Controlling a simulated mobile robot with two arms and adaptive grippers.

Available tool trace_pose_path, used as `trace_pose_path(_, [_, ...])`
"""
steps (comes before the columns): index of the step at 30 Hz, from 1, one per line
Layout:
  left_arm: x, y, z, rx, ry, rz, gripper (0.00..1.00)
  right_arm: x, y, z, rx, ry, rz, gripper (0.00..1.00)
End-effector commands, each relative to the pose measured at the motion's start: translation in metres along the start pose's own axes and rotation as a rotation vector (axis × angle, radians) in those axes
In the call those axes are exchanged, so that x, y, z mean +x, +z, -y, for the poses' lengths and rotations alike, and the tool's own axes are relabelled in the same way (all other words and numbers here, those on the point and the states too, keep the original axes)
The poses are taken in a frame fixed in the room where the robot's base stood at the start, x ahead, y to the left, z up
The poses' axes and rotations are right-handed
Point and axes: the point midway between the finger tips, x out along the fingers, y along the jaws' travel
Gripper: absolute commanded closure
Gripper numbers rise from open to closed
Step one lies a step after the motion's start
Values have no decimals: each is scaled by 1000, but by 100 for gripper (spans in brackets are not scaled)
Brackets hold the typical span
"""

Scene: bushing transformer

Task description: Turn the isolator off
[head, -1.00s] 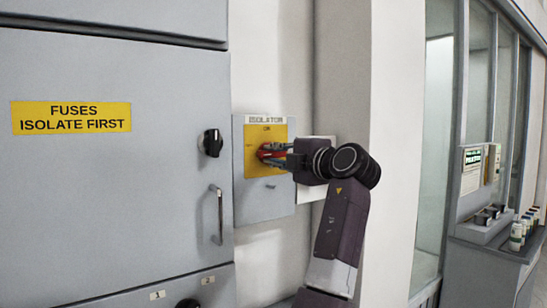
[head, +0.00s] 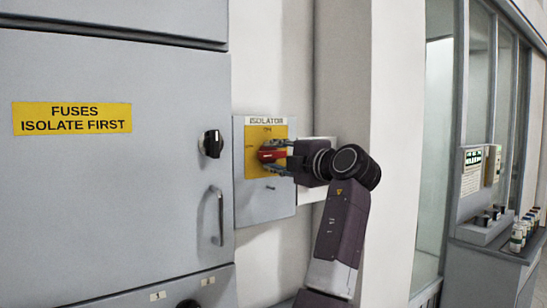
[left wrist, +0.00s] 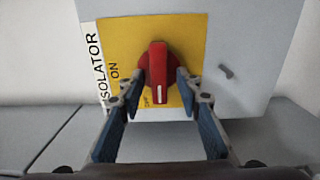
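The red isolator knob (head: 270,156) sits on a yellow plate (head: 252,165) on the grey isolator box (head: 262,206). In the left wrist view, where the scene appears turned sideways, the white line on the knob (left wrist: 159,72) points down, beside a small mark that looks like OFF. The word ON is to the left there. My left gripper (head: 277,157) is at the knob, one finger above and one below it. In the left wrist view the gripper (left wrist: 160,88) is open, with gaps between fingers and knob. My right gripper is out of view.
A grey cabinet with a "FUSES ISOLATE FIRST" label (head: 72,118), black knob (head: 212,144) and handle (head: 218,216) stands left of the isolator. A pillar (head: 397,140) and a glazed partition with a ledge of bottles (head: 520,232) are on the right.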

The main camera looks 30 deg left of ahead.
Motion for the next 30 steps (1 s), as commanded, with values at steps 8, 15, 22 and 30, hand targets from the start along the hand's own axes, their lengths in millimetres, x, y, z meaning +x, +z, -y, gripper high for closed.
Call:
trace_pose_path(8, [-28,1,0,-2,2,3,68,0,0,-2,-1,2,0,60])
trace_pose_path(15, [-80,1,0,-1,-1,4,68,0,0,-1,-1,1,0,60])
trace_pose_path(22, [-113,0,0,0,0,1,68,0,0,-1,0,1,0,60])
trace_pose_path(30, [-120,0,0,0,-1,-1,68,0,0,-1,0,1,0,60])
